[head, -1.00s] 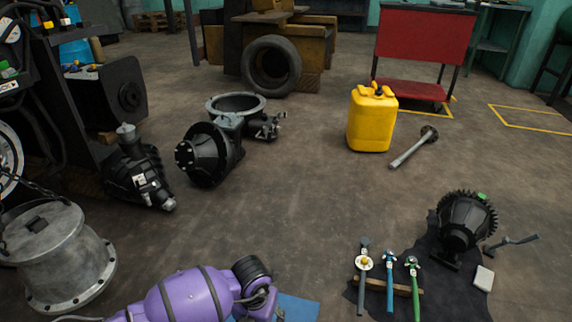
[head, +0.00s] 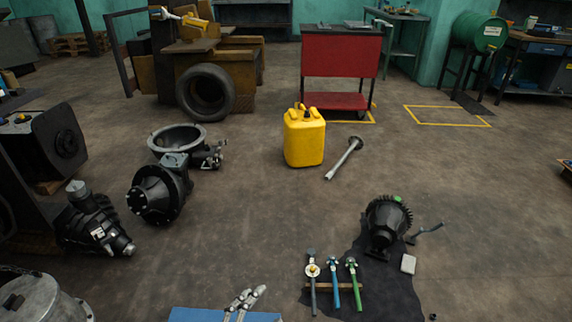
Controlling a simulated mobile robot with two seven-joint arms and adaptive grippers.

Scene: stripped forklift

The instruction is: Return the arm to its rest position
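One of my grippers (head: 254,292) shows at the bottom edge in the head view, taken to be the left one. Its two pale grey fingers point up and to the right, with a gap between them and nothing seen in it. It is in front of a blue panel (head: 190,314); whether it touches the panel cannot be told. Most of its arm is below the picture. My other gripper is not in view.
A dark mat (head: 385,290) with a black gear housing (head: 386,222) and several coloured-handled tools (head: 333,285) lies right of the gripper. A grey metal drum (head: 45,298) stands bottom left. A yellow canister (head: 304,138) stands mid-floor.

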